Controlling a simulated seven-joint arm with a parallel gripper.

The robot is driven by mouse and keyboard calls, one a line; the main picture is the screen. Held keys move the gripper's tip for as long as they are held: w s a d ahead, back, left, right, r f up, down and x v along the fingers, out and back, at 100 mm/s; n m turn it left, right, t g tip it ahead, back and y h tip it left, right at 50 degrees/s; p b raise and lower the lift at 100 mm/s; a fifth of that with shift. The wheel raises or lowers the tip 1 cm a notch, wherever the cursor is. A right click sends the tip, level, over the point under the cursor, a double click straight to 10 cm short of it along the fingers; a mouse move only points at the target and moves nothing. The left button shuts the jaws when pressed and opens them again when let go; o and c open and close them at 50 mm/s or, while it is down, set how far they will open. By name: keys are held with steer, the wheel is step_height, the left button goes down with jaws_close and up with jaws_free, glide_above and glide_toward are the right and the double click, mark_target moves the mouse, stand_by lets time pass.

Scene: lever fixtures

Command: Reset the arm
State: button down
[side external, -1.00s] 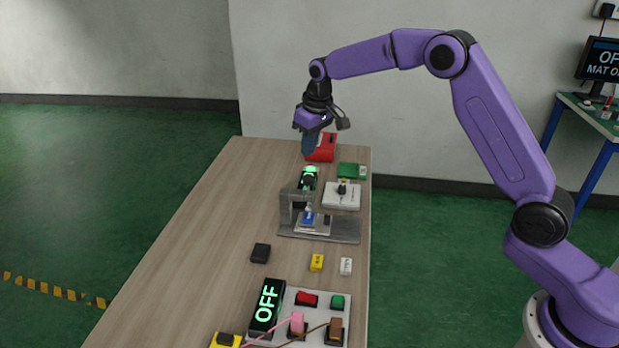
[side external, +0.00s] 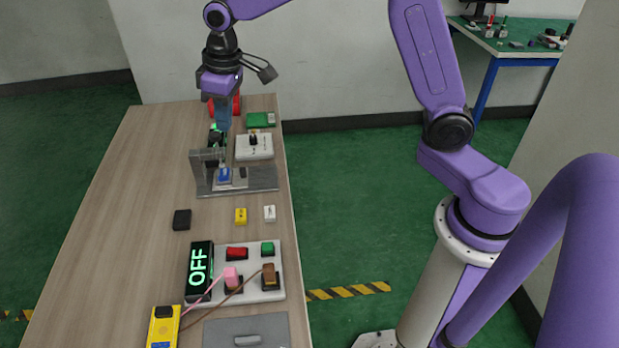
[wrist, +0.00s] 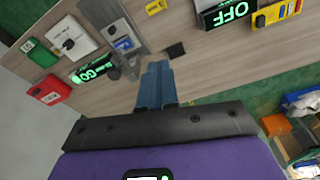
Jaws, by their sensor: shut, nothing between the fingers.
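My gripper (side external: 222,127) is in the side view above the far part of the table, in front of the red box (side external: 237,105). Its blue fingers are together and empty, and they also show in the wrist view (wrist: 156,68). They overlap the green-lit display (side external: 214,135) in the side view; I cannot tell the height between them. The grey metal fixture (side external: 265,180) with a blue part (side external: 224,174) stands nearer the camera. A white box with a black-knobbed lever (side external: 254,146) is right of the fingers.
The wooden table (side external: 120,220) is clear on its left. A black block (side external: 182,220), yellow block (side external: 241,216) and white block (side external: 269,213) lie mid-table. A panel (side external: 263,287) with an OFF display (side external: 199,270), buttons and cables is nearer. A green box (side external: 260,119) is at the back.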

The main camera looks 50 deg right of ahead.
steer(key=s+d+r+n, duration=0.1)
steer(key=s+n, duration=0.2)
steer(key=s, duration=1.5)
steer(key=s+d+f+n, duration=0.1)
steer(key=s+d, duration=0.3)
steer(key=s, duration=0.3)
steer(key=s+d+f+n+g, duration=0.1)
steer(key=s+d+n, duration=0.1)
steer(key=s, duration=0.6)
steer(key=shift+d+f+n, duration=0.3)
steer(key=shift+d, duration=0.55)
steer(key=shift+w, duration=0.1)
